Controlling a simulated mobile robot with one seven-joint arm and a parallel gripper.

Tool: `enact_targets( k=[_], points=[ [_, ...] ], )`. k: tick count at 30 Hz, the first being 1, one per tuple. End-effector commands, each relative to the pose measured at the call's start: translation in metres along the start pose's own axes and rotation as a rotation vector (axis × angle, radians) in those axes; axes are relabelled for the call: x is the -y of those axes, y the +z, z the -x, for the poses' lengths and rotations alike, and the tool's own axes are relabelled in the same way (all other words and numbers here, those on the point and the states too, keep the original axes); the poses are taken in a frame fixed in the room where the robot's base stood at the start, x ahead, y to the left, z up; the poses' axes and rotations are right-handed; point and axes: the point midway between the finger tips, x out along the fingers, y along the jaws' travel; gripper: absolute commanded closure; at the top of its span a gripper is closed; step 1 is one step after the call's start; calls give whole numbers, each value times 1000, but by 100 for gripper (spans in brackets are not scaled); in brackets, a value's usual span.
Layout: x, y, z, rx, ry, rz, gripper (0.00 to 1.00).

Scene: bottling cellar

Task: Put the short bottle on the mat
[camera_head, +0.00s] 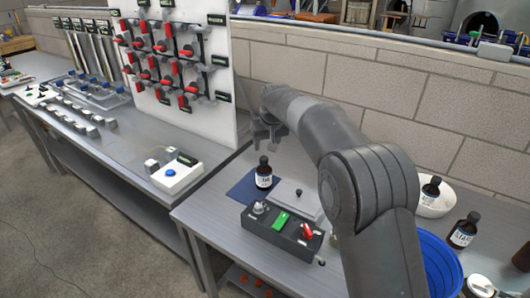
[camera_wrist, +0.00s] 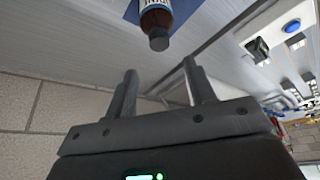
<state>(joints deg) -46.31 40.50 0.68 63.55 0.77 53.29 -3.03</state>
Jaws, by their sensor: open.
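A small brown bottle (camera_head: 263,173) with a black cap and white label stands upright on the dark blue mat (camera_head: 238,190). It looks like the short bottle. In the wrist view the bottle (camera_wrist: 156,18) and a corner of the mat (camera_wrist: 132,12) show at the top edge. My gripper (camera_head: 264,137) is above and just behind the bottle, near the wall. In the wrist view my gripper (camera_wrist: 160,82) has its two fingers wide apart with nothing between them, clear of the bottle cap.
A black control box (camera_head: 282,236) with a green button and red switch stands in front of a grey lidded plate (camera_head: 297,200). At right are a brown bottle (camera_head: 463,231), another in a white bowl (camera_head: 440,204), and a blue tub (camera_head: 436,262). A white panel (camera_head: 180,55) rises at left.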

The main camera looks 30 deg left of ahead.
Motion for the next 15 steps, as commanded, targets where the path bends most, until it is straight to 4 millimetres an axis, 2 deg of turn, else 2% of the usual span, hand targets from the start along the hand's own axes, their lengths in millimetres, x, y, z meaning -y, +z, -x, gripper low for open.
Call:
enact_targets(
  k=[1,6,15],
  points=[
    [0,-1,8,-2,0,0,50],
    [0,0,23,0,0,1,50],
    [-1,0,27,0,1,-1,50]
  ],
)
